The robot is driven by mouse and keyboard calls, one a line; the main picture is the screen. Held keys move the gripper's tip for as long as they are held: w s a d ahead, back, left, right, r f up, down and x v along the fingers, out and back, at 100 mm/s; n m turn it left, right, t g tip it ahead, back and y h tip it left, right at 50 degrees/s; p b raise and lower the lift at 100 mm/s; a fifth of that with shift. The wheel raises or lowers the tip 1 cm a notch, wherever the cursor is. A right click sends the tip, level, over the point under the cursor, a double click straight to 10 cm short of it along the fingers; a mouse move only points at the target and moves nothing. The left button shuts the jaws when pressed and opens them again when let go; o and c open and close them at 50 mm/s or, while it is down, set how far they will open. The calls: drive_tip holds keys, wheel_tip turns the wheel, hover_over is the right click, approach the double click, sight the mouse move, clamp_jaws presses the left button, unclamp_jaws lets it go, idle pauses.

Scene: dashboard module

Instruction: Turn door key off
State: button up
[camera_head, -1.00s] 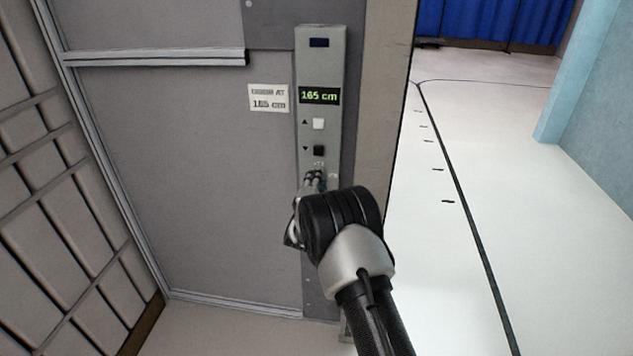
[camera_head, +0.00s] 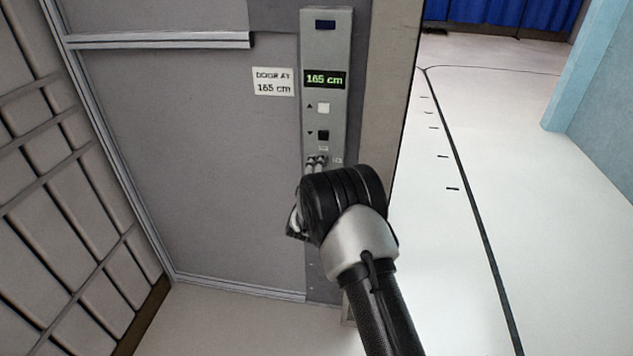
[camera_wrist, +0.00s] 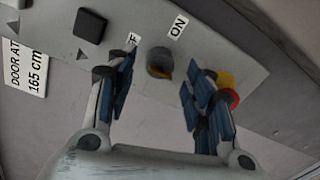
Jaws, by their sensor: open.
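The key switch (camera_wrist: 160,62) is a dark round knob with an orange mark on its lower edge, seen in the wrist view. An ON label (camera_wrist: 179,27) is above it to the right. Another label (camera_wrist: 134,40) to its left is partly covered by a finger, with an F showing. Which label the key points to I cannot tell. My gripper (camera_wrist: 158,88) is open, its blue-padded fingers on either side of the knob with visible gaps. In the head view my gripper (camera_head: 317,162) is at the lower part of the control panel (camera_head: 340,50), and my wrist hides the panel below it.
A red and yellow button (camera_wrist: 228,92) is beside the right finger, partly hidden. A black button (camera_wrist: 89,26) and a white button (camera_head: 323,108) are above the key. The panel display (camera_head: 325,79) reads 165 cm. Open floor (camera_head: 540,200) lies to the right.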

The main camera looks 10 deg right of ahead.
drive_tip(key=v, duration=1)
drive_tip(key=shift+r, duration=0.1)
wheel_tip(320, 180, up, 8)
drive_tip(key=s+a+m+g+y, duration=0.1)
drive_tip(key=s+m+g+y, duration=0.1)
drive_tip(key=m+y, duration=0.1)
drive_tip(key=s+r+m+g+y, duration=0.3)
drive_tip(key=s+r+m, duration=0.3)
drive_tip(key=s, duration=0.6)
drive_tip(key=s+d+m+g, duration=0.2)
drive_tip(key=s+m+g, duration=0.1)
drive_tip(key=s, duration=1.3)
drive_tip(key=s+d+m+g, duration=0.3)
drive_tip(key=s+m, duration=0.2)
drive_tip(key=s, duration=1.1)
drive_tip(key=shift+f+m+g+h, duration=0.2)
drive_tip(key=shift+m+g+h, duration=0.1)
drive_tip(key=shift+g, duration=0.1)
